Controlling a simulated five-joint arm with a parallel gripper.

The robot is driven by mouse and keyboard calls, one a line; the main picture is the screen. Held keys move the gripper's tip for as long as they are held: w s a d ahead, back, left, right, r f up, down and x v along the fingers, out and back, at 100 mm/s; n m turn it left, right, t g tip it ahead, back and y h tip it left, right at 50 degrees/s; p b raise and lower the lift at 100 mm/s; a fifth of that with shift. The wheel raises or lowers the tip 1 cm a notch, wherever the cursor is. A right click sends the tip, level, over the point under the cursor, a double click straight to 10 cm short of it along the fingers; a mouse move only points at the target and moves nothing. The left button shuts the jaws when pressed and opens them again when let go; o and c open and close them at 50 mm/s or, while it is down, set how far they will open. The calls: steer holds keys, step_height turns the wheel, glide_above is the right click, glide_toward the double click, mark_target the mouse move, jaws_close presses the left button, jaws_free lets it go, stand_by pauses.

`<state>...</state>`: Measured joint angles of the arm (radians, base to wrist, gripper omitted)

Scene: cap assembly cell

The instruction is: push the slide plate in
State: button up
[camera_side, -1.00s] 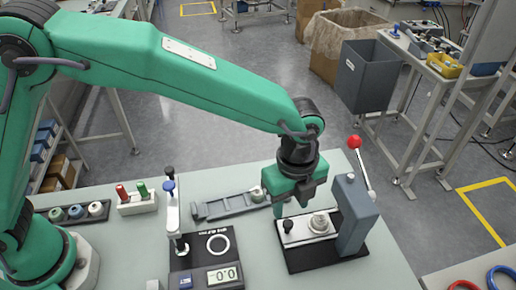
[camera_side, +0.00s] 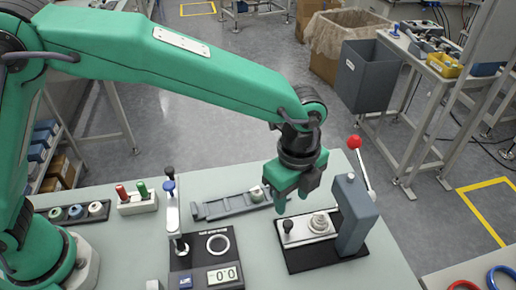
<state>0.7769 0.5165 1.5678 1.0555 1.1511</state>
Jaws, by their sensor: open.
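The slide plate (camera_side: 306,231) is a light metal plate on the black base of the press (camera_side: 355,217) at the right of the bench. A black knob (camera_side: 288,226) stands at its left end. A round pale metal part (camera_side: 320,222) sits on the plate, left of the grey press column. My gripper (camera_side: 290,200) is open and empty, pointing down just above and behind the knob. It looks apart from the knob and plate. The press lever with a red ball (camera_side: 354,142) is raised.
A gauge with a display (camera_side: 223,276) and an upright stand (camera_side: 172,215) are to the left. A dark grey chute (camera_side: 230,205) holding a small part lies behind. A rack (camera_side: 72,212) and a block with red and green pens (camera_side: 135,198) are far left. The front bench middle is clear.

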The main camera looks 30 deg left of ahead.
steer(key=n, duration=0.6)
steer(key=shift+n, duration=0.3)
steer(key=n, duration=0.6)
steer(key=shift+n, duration=0.4)
steer(key=n, duration=0.6)
steer(key=shift+n, duration=0.4)
steer(key=n, duration=0.6)
steer(key=shift+n, duration=0.3)
steer(key=n, duration=1.7)
steer(key=shift+f, duration=0.15)
